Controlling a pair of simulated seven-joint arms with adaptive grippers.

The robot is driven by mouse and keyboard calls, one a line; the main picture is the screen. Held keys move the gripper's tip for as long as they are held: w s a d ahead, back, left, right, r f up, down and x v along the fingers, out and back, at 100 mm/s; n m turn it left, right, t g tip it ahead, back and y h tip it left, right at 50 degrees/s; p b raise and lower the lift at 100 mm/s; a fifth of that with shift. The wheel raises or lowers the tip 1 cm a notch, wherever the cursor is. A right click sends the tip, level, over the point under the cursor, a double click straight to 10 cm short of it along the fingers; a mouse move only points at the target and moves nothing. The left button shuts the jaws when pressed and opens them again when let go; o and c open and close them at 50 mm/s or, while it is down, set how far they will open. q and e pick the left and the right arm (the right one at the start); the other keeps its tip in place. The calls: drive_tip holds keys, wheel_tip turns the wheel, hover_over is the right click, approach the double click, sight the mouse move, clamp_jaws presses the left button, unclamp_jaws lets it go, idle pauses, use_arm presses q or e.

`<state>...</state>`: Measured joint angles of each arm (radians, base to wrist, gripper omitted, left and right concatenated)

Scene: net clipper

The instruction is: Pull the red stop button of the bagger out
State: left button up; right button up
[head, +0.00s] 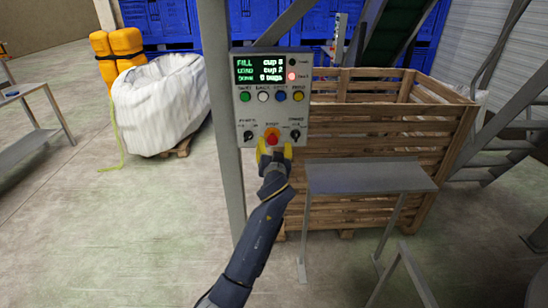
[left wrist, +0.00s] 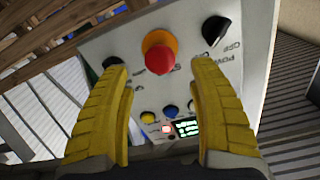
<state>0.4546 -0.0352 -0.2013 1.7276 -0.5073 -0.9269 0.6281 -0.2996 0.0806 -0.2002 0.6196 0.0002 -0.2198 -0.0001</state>
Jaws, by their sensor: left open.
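The red stop button (head: 272,140) sits on an orange collar low on the grey control panel (head: 270,118) of the bagger, between two black knobs. In the left wrist view the red button (left wrist: 159,60) shows between and beyond my two yellow fingers. My left gripper (head: 274,150) is open just below and in front of the button; its fingers (left wrist: 163,75) stand apart on both sides of it, with no clear contact. Whether the button is in or out cannot be told. My right gripper is not in view.
The panel is fixed to a grey post (head: 222,110). A small grey table (head: 368,175) stands to the right, in front of a wooden crate (head: 400,130). A white bulk bag (head: 160,105) stands to the left. Coloured buttons and a lit display (head: 259,70) are higher on the panel.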

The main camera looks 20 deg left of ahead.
use_arm(q)
drive_tip(key=v, duration=0.7)
drive_tip(key=shift+s, duration=0.15)
drive_tip(key=shift+r, duration=0.15)
